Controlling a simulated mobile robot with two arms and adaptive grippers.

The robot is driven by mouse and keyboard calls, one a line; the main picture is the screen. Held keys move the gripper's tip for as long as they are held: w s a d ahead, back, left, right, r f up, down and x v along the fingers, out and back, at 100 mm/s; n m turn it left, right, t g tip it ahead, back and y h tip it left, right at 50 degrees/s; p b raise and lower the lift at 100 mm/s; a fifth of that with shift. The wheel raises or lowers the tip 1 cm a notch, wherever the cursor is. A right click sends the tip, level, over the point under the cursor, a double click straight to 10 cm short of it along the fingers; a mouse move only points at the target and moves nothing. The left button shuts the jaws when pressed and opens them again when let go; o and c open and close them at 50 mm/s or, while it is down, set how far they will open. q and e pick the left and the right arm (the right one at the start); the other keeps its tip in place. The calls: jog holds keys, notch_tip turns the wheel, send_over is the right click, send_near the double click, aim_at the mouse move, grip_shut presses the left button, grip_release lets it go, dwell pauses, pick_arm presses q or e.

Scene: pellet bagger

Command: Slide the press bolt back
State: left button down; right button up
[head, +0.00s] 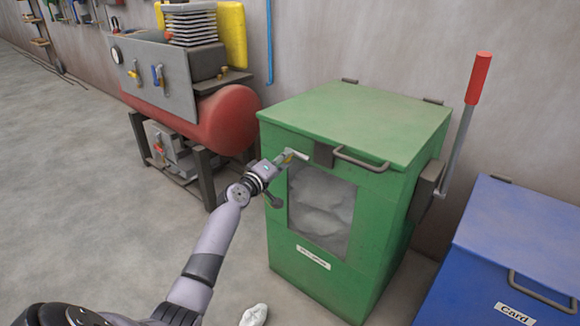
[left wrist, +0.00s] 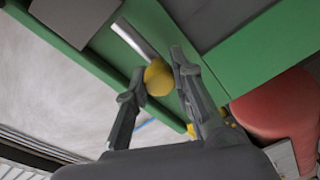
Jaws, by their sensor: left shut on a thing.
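The green press (head: 300,240) stands against the wall with its lid down and a window in its front. The press bolt (head: 299,155), a pale metal rod, lies at the top of the front, just under the lid's edge. My left gripper (head: 284,158) is at the bolt's left end. In the left wrist view the bolt's metal rod (left wrist: 133,40) ends in a round yellow knob (left wrist: 158,80), and the fingers of my left gripper (left wrist: 159,68) are shut on that knob. The fingers hide part of it. My right gripper is not in view.
The press has a lid handle (head: 361,160) and a red-topped lever (head: 478,80) on its right side. A blue bin (head: 520,235) labelled Card stands at right. A red compressor tank (head: 228,118) is behind at left. Open floor lies at left.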

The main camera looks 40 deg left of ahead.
pick_arm(q)
jog(key=shift+a+r, duration=0.1)
jog(key=shift+a, duration=0.1)
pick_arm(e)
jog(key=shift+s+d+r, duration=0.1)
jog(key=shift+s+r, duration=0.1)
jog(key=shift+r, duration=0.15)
pick_arm(q)
jog(key=c, duration=1.4)
grip_release()
jog(key=shift+a, duration=0.1)
jog(key=shift+o, duration=0.2)
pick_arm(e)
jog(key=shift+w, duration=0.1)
pick_arm(q)
jog(key=s, duration=1.2)
jog(key=shift+d, duration=0.3)
